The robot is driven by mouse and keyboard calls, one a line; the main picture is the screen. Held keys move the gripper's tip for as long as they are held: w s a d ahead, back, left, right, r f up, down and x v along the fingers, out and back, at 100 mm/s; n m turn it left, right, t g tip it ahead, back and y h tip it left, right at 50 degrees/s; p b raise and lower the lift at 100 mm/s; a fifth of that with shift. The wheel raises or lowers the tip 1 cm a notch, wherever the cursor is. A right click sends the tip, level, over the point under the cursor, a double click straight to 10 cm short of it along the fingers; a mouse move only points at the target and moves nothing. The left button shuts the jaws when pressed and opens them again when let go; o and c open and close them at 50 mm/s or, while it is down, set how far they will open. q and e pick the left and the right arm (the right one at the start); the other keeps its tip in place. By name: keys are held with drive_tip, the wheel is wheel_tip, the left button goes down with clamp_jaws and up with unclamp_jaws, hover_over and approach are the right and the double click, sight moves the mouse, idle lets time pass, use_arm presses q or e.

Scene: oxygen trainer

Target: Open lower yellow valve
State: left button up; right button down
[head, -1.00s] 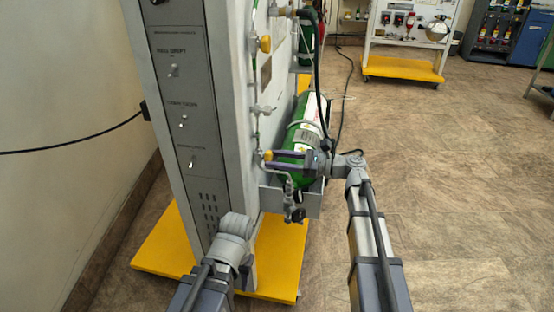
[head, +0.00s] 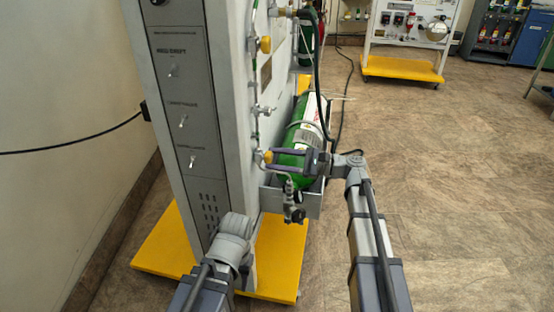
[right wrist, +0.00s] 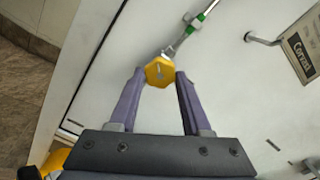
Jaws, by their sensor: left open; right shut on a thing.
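The lower yellow valve (head: 268,157) is a small faceted knob on the thin pipe along the panel's side, left of the green cylinder. My right gripper (head: 270,157) reaches it from the right. In the right wrist view the yellow knob (right wrist: 159,72) sits between the tips of my right gripper's two fingers (right wrist: 160,76), which close on it from both sides. The left arm's grey wrist end (head: 234,232) is low in front of the panel, away from the valve; its fingers are hidden.
An upper yellow valve (head: 265,44) is higher on the same pipe. The green cylinder (head: 296,160) lies in a grey bracket behind my right gripper. The trainer's yellow base (head: 274,262) spreads below. A black hose (head: 316,75) hangs nearby. Floor to the right is clear.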

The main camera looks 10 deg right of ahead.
idle(0.3)
drive_tip(key=shift+c, duration=1.8)
unclamp_jaws()
drive_tip(key=v, duration=0.8)
